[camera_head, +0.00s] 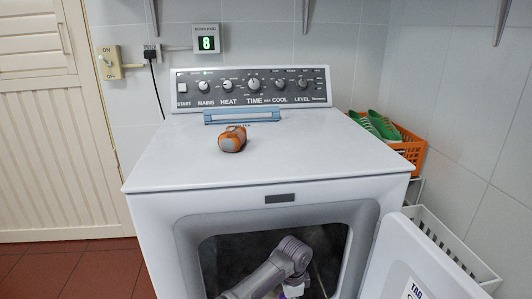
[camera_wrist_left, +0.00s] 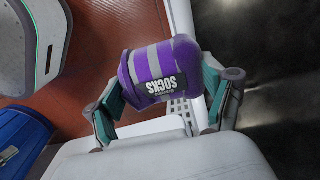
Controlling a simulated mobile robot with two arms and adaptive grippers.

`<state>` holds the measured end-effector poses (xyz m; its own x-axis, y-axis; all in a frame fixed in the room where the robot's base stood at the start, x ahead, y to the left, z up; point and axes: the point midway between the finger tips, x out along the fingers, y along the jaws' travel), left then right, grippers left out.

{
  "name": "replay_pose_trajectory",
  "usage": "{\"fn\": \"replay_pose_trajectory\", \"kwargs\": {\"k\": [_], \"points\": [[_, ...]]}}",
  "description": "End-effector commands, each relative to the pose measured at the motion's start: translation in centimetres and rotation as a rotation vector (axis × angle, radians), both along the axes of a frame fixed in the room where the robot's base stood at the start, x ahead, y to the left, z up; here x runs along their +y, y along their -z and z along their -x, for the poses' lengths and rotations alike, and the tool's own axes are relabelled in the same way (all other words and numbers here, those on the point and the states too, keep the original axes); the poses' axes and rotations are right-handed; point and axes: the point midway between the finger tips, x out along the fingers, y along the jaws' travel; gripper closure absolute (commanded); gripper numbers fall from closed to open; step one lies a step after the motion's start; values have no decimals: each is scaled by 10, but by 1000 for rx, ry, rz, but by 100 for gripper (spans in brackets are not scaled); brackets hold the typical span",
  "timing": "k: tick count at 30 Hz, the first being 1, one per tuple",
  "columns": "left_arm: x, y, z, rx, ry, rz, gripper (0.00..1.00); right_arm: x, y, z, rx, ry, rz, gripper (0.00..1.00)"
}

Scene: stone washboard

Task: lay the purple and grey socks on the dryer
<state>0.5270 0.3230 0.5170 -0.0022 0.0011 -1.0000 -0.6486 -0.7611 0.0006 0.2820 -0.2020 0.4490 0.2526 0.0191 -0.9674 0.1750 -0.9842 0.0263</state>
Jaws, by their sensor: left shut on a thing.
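The purple and grey socks (camera_wrist_left: 160,70) are a rolled bundle with a dark "SOCKS" label, seen upside down in the left wrist view. My left gripper (camera_wrist_left: 165,92) is shut on them, with one finger on each side of the roll. In the head view my left arm reaches up from the bottom edge in front of the dryer's opening, and the gripper (camera_head: 292,291) is mostly cut off at the bottom. The white dryer (camera_head: 170,165) has a flat top. My right gripper is not in view.
An orange and grey rolled bundle (camera_head: 232,139) lies on the dryer top, near a blue-framed piece (camera_head: 242,116). The rest of the top is clear. The dryer door (camera_head: 420,255) hangs open at the right. An orange basket (camera_head: 407,148) with green items (camera_head: 381,124) stands behind right.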

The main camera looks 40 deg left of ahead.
Motion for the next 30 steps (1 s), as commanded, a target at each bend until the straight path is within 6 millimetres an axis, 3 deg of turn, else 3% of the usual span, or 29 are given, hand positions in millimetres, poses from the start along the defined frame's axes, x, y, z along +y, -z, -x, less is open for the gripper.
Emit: {"fn": "replay_pose_trajectory", "kwargs": {"k": [13, 21, 28, 30], "points": [[-28, -53, 13, -7, -137, 1, 53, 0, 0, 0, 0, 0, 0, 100], [-55, -106, 26, -10, -285, 2, 53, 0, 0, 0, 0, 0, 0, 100], [-64, -129, 34, -7, -348, -8, 53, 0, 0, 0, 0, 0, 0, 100], [-73, -145, 35, -14, -383, -3, 53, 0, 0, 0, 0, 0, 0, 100]]}}
